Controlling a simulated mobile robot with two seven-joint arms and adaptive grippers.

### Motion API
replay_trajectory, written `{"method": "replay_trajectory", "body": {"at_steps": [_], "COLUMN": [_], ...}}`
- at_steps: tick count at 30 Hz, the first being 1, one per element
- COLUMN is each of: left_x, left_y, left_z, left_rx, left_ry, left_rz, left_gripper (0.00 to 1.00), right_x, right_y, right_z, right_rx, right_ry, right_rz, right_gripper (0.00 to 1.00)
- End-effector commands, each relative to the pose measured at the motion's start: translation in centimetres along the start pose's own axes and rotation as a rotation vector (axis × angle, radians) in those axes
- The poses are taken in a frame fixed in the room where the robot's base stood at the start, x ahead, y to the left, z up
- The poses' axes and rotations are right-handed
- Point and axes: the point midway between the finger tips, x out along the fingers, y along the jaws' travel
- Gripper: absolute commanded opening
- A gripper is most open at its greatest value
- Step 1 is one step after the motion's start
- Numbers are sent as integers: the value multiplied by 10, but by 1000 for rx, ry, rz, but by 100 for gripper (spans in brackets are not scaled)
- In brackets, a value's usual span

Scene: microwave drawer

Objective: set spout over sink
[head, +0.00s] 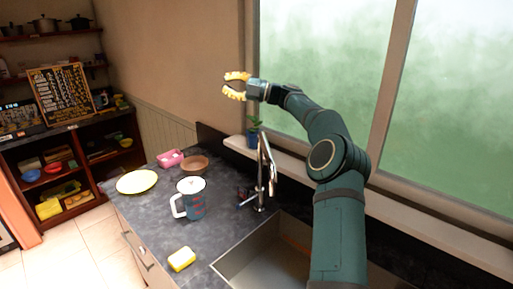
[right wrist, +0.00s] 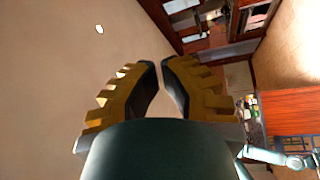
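The chrome faucet (head: 260,195) stands upright on the dark counter, beside the back left corner of the sink (head: 262,257). Its tall spout (head: 269,165) bends over at the top and comes down just right of the post. I cannot tell whether its tip is over the basin. My right gripper (head: 224,82) is up in front of the wall and window frame, above and left of the faucet, touching nothing. Its yellow fingers show a small empty gap between the tips, also in the right wrist view (right wrist: 161,61). My left gripper is not in view.
A blue mug (head: 191,198), a yellow sponge (head: 181,259), a cream plate (head: 137,181), a brown bowl (head: 194,165) and a pink container (head: 170,158) sit on the counter. My right arm passes in front of the window.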

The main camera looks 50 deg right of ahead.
Motion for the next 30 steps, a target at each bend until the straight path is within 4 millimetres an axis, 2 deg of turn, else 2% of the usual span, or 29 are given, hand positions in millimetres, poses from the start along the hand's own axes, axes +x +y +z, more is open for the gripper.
{"method": "replay_trajectory", "body": {"at_steps": [1, 6, 10, 14, 18, 23, 26, 30], "left_x": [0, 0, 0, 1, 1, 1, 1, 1], "left_y": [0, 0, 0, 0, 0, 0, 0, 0], "left_z": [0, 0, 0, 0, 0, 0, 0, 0], "left_rx": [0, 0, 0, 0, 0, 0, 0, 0], "left_ry": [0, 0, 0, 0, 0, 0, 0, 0], "left_rz": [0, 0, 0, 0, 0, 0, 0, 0], "left_gripper": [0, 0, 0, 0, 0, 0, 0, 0], "right_x": [16, 50, 66, 73, 72, 62, 52, 34], "right_y": [8, 29, 39, 42, 37, 22, 9, -14], "right_z": [4, 27, 42, 52, 59, 56, 47, 26], "right_rx": [30, 157, 269, 391, 527, 688, 786, 918], "right_ry": [-58, -282, -456, -632, -828, -1058, -1206, -1423], "right_rz": [30, 137, 215, 286, 354, 419, 450, 481], "right_gripper": [0, 0, 0, 0, 0, 0, 0, 0]}}
